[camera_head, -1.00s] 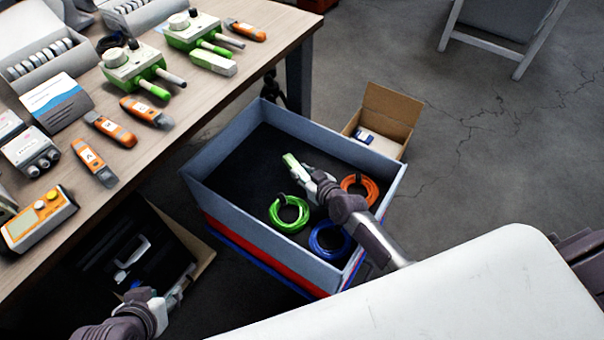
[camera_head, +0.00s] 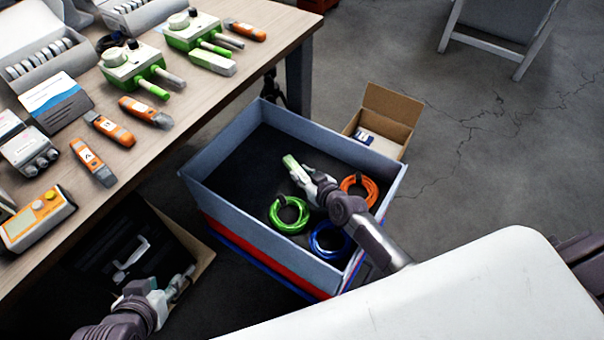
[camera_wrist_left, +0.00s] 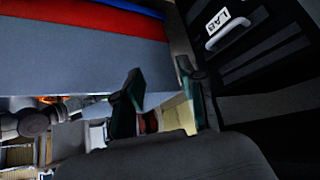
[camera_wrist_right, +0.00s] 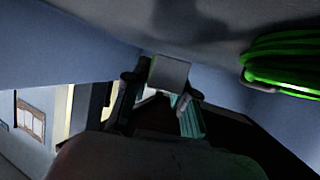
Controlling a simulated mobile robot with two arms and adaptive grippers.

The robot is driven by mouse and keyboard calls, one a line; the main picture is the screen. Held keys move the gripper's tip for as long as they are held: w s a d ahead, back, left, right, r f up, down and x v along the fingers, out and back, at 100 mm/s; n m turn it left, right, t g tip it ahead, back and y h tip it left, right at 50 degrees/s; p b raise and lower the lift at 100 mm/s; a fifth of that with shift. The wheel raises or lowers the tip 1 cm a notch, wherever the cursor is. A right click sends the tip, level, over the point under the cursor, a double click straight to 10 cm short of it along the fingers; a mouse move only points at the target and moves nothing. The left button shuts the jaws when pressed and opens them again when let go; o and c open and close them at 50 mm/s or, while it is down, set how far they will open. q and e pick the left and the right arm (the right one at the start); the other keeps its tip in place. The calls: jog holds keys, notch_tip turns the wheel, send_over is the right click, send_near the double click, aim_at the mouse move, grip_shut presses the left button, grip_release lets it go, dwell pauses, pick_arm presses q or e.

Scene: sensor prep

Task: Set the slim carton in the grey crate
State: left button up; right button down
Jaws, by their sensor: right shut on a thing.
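The slim carton (camera_head: 291,163), small with a green and white face, is held by my right gripper (camera_head: 297,173) inside the grey crate (camera_head: 250,234). It shows as a pale block between the fingers in the right wrist view (camera_wrist_right: 169,73). I cannot tell whether it touches the crate's dark floor. My right gripper is shut on it. My left gripper (camera_head: 183,279) is outside the crate to its left, low by the black case; its fingers stand apart and empty in the left wrist view (camera_wrist_left: 160,95).
In the crate lie a green cable coil (camera_head: 289,214), a blue coil (camera_head: 330,240) and an orange coil (camera_head: 358,189). An open cardboard box (camera_head: 391,112) stands behind it. A black case (camera_head: 125,250) is at lower left, below the table (camera_head: 190,95) with several instruments.

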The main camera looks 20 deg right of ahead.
pick_arm(q)
jog(key=shift+w+d+r+t, duration=0.2)
jog(key=shift+w+r+t, duration=0.15)
jog(key=shift+w, duration=0.25)
jog(key=shift+w+d+r+t, duration=0.15)
jog(key=shift+w+r+t, duration=0.15)
jog(key=shift+w, duration=0.25)
pick_arm(e)
jog(key=shift+f, duration=0.3)
jog(key=c, duration=0.9)
grip_release()
jog(key=shift+c, duration=0.2)
jog(key=shift+r, duration=0.15)
jog(key=shift+s+d+r+p, duration=0.2)
jog(key=shift+s+r+p, duration=0.25)
jog(key=shift+s+r, duration=0.1)
jog(key=shift+s+d+r+p, duration=0.15)
jog(key=shift+s+r+p, duration=0.3)
jog(key=shift+s, duration=0.1)
jog(key=p+v, duration=0.1)
jog(key=v, duration=0.3)
jog(key=shift+s+d+r, duration=0.1)
jog(key=shift+s+r, duration=0.05)
jog(key=shift+s, duration=0.3)
pick_arm(q)
jog(key=s+a+f+g+y, duration=0.1)
jog(key=s+a+g, duration=0.2)
jog(key=s, duration=0.6)
jog(key=shift+f+g, duration=0.35)
jog(key=shift+g, duration=0.8)
